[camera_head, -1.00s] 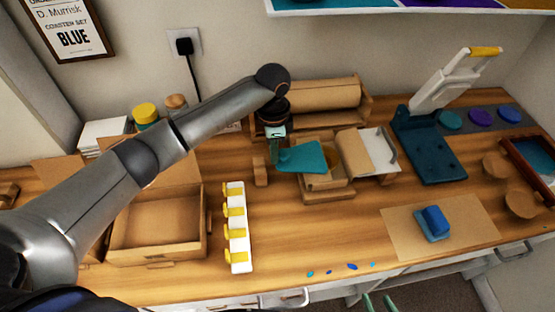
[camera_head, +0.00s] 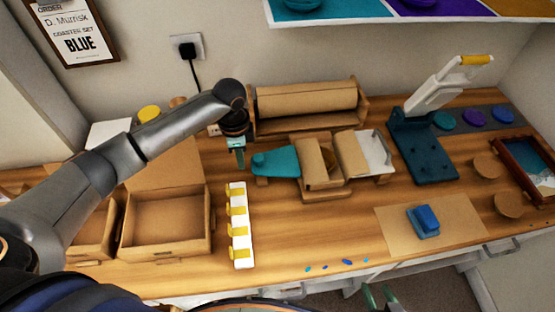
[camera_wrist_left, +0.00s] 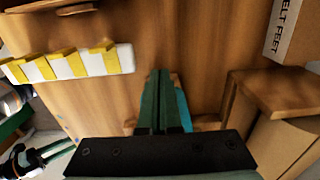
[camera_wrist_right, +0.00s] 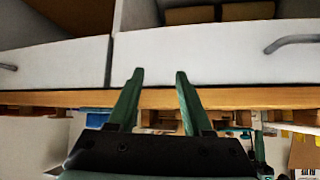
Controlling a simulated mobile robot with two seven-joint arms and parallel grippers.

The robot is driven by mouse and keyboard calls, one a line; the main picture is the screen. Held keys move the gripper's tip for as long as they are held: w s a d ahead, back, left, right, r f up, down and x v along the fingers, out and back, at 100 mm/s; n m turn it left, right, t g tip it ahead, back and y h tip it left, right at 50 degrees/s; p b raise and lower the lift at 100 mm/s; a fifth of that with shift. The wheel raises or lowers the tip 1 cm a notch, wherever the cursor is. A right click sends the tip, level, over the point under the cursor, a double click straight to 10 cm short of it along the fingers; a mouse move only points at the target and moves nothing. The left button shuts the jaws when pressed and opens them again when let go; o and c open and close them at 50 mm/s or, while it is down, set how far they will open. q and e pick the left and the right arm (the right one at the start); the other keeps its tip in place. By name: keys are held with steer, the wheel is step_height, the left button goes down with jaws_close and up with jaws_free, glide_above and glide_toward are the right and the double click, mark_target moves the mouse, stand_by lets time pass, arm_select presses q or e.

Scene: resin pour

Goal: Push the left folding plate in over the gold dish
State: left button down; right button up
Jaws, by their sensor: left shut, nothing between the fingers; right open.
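The teal left plate (camera_head: 276,162) lies flat to the left of the cardboard stand (camera_head: 325,193), its right edge at the stand's left upright piece (camera_head: 312,160). The gold dish (camera_head: 328,166) shows only partly, as a yellowish patch between the stand's upright pieces. My left gripper (camera_head: 238,163) is shut and empty, pointing down just left of the teal plate's outer end; I cannot tell whether they touch. In the left wrist view its closed fingers (camera_wrist_left: 164,75) partly hide the teal plate (camera_wrist_left: 206,123). My right gripper (camera_head: 376,297) is open and empty below the counter's front edge.
A white bar with yellow clips (camera_head: 240,240) stands just in front of my left gripper. An open cardboard box (camera_head: 165,220) is left of it. A cardboard rack (camera_head: 305,105) stands behind the stand. A white-and-blue press (camera_head: 425,140) is right. The counter's front middle is mostly clear.

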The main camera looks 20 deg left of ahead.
arm_select(q)
steer(key=shift+s+a+r, duration=0.1)
steer(key=shift+s+a, duration=0.05)
steer(key=shift+a, duration=0.05)
step_height(320, 180, up, 10)
stand_by(0.6)
